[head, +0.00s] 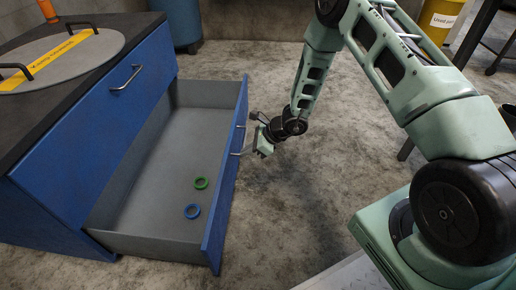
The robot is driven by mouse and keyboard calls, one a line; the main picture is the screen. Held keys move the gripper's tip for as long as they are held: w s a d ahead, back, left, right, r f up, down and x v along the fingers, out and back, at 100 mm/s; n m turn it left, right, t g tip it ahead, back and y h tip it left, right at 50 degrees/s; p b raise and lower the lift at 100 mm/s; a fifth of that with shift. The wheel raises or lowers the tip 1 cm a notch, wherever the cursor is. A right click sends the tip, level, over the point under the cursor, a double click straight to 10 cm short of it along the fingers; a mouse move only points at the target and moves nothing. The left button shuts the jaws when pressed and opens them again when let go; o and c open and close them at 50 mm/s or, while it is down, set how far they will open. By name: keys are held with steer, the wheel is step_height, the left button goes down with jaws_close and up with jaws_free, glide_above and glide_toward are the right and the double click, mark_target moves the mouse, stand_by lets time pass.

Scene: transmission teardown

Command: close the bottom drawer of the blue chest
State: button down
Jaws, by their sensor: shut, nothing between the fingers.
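The blue chest (62,190) stands at the left with a dark top. Its bottom drawer (165,160) is pulled well out to the right and shows its grey inside. The drawer's blue front panel (222,205) faces right and has a metal handle (240,150). My gripper (257,135) is just outside the front panel, close to the handle and the panel's far part. Its fingers are shut and hold nothing. I cannot tell whether it touches the drawer. A green ring (201,183) and a blue ring (192,211) lie on the drawer floor.
The upper drawer with its handle (126,78) is shut. A grey round lid (55,62) with a yellow label lies on the chest top. A blue barrel (184,22) and a yellow bin (440,18) stand behind.

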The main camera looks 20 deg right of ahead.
mark_target(229, 154)
steer(key=shift+w+a+r+b, duration=0.1)
steer(key=shift+w+a+b, duration=0.15)
steer(key=shift+w+a, duration=0.35)
steer(key=shift+w+a+r+b, duration=0.1)
steer(key=shift+w+a+b, duration=0.15)
steer(key=shift+a, duration=0.6)
steer(key=shift+w, duration=0.1)
